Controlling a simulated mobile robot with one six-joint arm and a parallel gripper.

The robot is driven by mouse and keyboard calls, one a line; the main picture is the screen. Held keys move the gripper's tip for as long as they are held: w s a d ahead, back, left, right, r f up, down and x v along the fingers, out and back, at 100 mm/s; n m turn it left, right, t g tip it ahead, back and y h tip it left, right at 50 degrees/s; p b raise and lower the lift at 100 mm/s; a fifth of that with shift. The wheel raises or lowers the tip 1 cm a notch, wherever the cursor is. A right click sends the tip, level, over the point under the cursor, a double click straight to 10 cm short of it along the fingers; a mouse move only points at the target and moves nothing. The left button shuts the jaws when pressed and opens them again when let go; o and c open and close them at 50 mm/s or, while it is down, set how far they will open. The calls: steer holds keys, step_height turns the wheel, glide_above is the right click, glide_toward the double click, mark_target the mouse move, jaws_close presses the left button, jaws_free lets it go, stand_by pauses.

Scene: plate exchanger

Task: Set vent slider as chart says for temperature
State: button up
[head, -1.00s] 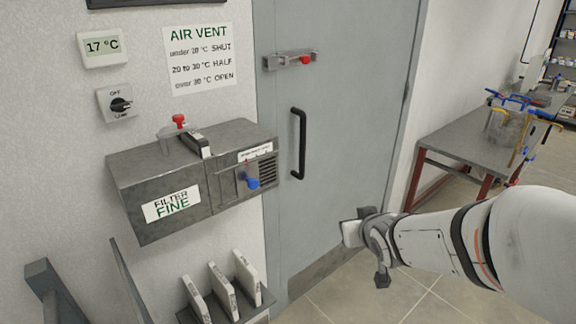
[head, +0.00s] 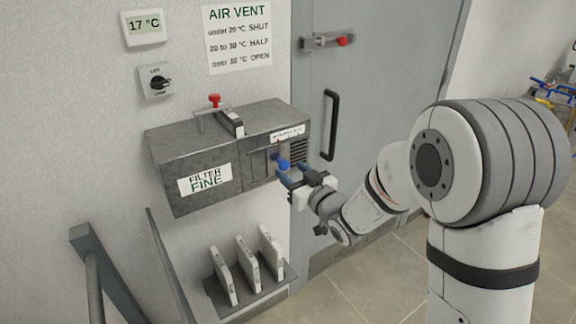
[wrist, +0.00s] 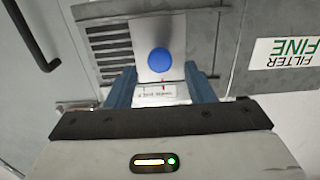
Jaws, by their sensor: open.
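The wall display (head: 144,25) reads 17 °C. The AIR VENT chart (head: 238,40) says under 20 °C SHUT, 20 to 30 °C HALF, over 30 °C OPEN. The vent slider's blue knob (head: 283,164) is on the front of the grey box, with grille slots (head: 299,150) uncovered to its right. In the wrist view, which is upside down, the knob (wrist: 159,60) sits on its plate (wrist: 160,28), with bare slots to its left. My gripper (wrist: 160,74) is open, one blue finger on each side below the knob. Contact cannot be told.
The grey box (head: 213,146) carries a FILTER FINE label and a red-knobbed clamp (head: 214,101) on top. A rotary switch (head: 157,82) is above it. A door handle (head: 330,125) is close right of my gripper. Several filters (head: 246,262) stand on a shelf below.

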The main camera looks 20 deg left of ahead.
mark_target(282, 163)
steer(key=shift+x, duration=1.15)
jaws_close()
